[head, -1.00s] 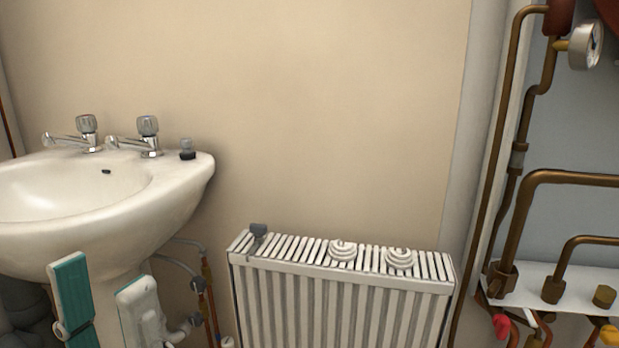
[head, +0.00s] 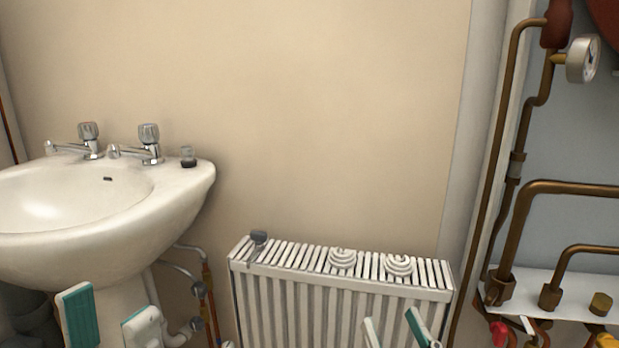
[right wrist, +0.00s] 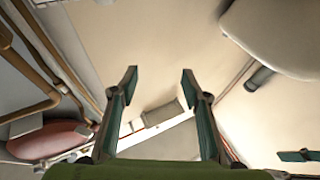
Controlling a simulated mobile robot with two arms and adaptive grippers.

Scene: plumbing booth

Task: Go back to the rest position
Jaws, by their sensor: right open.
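My left gripper (head: 110,305) is at the bottom left of the head view, in front of the sink's pedestal. Its two teal and white fingers stand apart, with nothing seen between them. My right gripper (head: 393,318) is at the bottom edge of the head view, in front of the radiator; only its fingertips show. In the right wrist view its fingers (right wrist: 158,80) are spread wide and empty. Part of a teal finger also shows at that view's lower right edge. The arms are hidden in the head view.
The white sink (head: 195,200) with two taps is at the left. The radiator (head: 340,300) stands low in the middle, with two white ringed pieces and a grey-headed tool on top. Copper pipes (head: 515,225) and a gauge (head: 580,60) are at the right. The wall above the radiator is clear.

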